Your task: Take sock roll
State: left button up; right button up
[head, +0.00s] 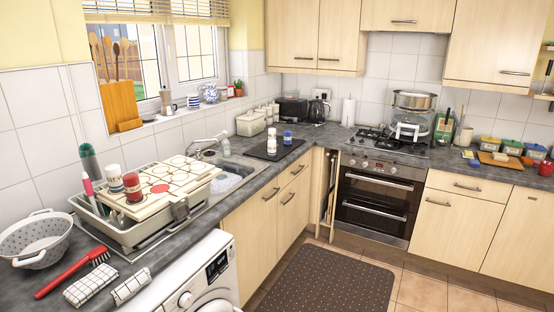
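Two white cloth bundles with a dark grid pattern lie at the front left of the worktop in the head view. The larger bundle (92,287) lies beside the red brush. The smaller, rolled-looking bundle (131,286) lies to its right, by the worktop edge above the washing machine. I cannot tell for sure which of them, if either, is the sock roll. Neither of my grippers is in view.
A red brush (75,274) and a grey colander (38,240) lie left of the bundles. A loaded dish rack (135,236) stands behind, before the sink (231,177). The washing machine (195,285) is below. A dark mat (335,280) covers open floor.

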aim_at(271, 143)
jog(key=i+l+z, duration=0.3)
jog(key=i, duration=0.3)
jog(key=i+l+z, duration=0.3)
jog(key=i, duration=0.3)
jog(key=i+z, duration=0.3)
jog(key=i, duration=0.3)
